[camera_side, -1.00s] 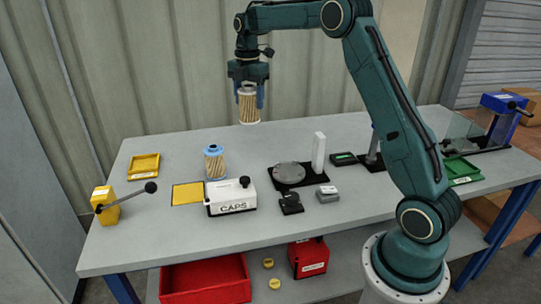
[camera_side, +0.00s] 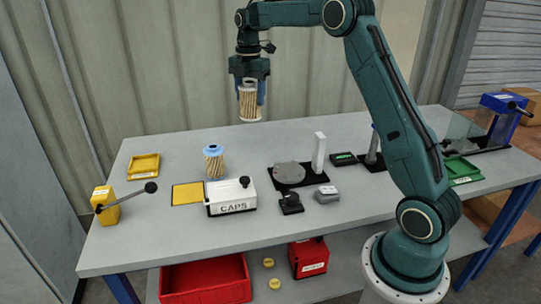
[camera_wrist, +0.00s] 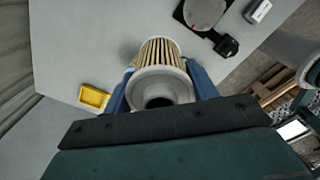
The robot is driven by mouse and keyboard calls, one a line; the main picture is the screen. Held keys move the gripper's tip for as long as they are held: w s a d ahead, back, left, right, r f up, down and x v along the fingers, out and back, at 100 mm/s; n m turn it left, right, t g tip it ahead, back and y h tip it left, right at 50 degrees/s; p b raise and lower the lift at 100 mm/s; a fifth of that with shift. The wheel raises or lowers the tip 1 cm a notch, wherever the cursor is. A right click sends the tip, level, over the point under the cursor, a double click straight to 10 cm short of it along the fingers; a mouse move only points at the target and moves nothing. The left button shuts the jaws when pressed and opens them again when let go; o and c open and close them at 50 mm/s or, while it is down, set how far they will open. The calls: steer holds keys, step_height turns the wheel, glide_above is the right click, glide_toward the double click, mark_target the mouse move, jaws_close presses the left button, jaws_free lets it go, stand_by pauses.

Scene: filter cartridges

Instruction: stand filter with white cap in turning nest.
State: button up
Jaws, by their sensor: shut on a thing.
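My gripper (camera_side: 250,92) is shut on the filter with the white cap (camera_side: 249,104) and holds it upright, high above the back of the table. In the wrist view the filter (camera_wrist: 160,76) sits between the blue fingers, its pale ring-shaped cap with a dark centre hole facing the camera and its pleated tan body beyond. The turning nest appears to be the round grey disc (camera_side: 289,172) on a black base beside a white upright block; the disc is empty. It also shows at the top of the wrist view (camera_wrist: 203,12).
A filter with a blue cap (camera_side: 214,162) stands behind the white CAPS box (camera_side: 231,196). A yellow tray (camera_side: 144,167), a yellow pad (camera_side: 188,193) and a yellow lever box (camera_side: 112,207) are at left. Small dark and grey devices (camera_side: 327,194) sit before the disc.

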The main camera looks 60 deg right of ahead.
steer(key=s+d+f+m, duration=0.2)
steer(key=s+f+m, duration=0.3)
steer(key=s+f, duration=0.7)
steer(key=shift+s+d+m, duration=0.15)
steer(key=shift+d+m, duration=0.2)
steer(key=shift+m, duration=0.05)
steer(key=shift+f, duration=0.25)
steer(key=shift+f, duration=1.55)
steer(key=shift+f, duration=0.55)
stand_by(0.8)
steer(key=o, duration=1.5)
steer(key=shift+c, duration=0.2)
